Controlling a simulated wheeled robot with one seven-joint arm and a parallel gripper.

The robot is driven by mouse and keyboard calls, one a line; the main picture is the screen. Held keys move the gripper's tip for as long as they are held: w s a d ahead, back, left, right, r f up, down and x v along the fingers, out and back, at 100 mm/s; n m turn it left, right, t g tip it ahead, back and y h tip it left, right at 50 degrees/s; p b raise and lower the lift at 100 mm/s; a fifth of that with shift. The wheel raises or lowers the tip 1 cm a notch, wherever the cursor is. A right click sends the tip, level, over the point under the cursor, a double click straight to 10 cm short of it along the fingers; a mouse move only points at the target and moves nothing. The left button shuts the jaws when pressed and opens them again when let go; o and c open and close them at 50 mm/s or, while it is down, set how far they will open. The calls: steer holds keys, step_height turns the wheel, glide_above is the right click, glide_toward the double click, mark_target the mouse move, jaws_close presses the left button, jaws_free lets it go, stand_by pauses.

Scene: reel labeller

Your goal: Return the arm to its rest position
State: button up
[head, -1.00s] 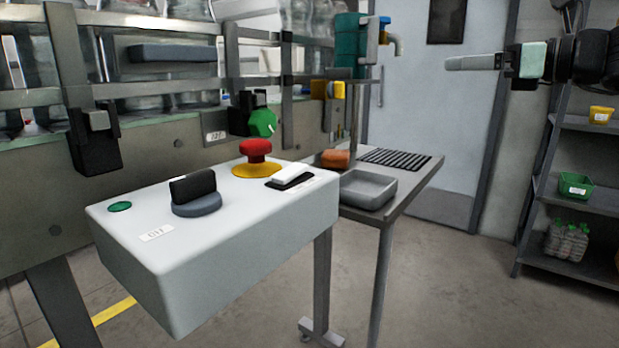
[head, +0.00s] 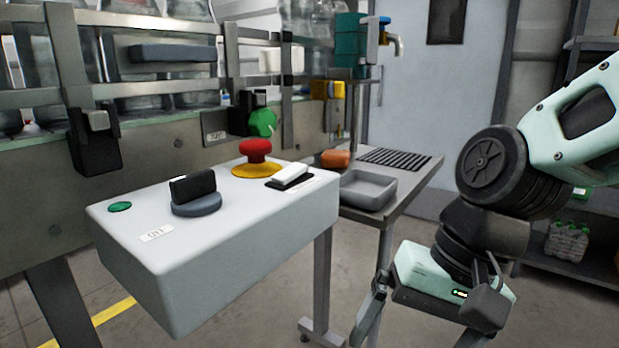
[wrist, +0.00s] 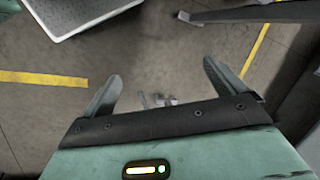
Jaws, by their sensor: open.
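My gripper shows in the wrist view (wrist: 160,85) with its two fingers spread apart and nothing between them. Beyond the fingers is the grey floor. In the head view my arm comes in from the right and bends down. My gripper (head: 412,335) hangs low at the bottom right, its fingers pointing down and partly cut off by the frame edge. It is apart from the control box (head: 210,250) and to the right of it.
The control box carries a dark rotary switch (head: 194,190), a red emergency button (head: 256,150) and a green button (head: 119,207). A side table (head: 415,185) with a grey tray (head: 367,190) and orange sponge (head: 335,158) stands behind. Shelves (head: 590,235) are at right.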

steer(key=s+d+f+n+h, duration=0.35)
steer(key=s+n, duration=0.25)
steer(key=n, duration=0.3)
step_height(320, 180, up, 18)
steer(key=p, duration=1.9)
steer(key=shift+a+r+t+p, duration=0.25)
steer(key=shift+a+t+p, duration=0.05)
steer(key=shift+a, duration=0.05)
steer(key=shift+s, duration=0.1)
steer(key=shift+c, duration=0.3)
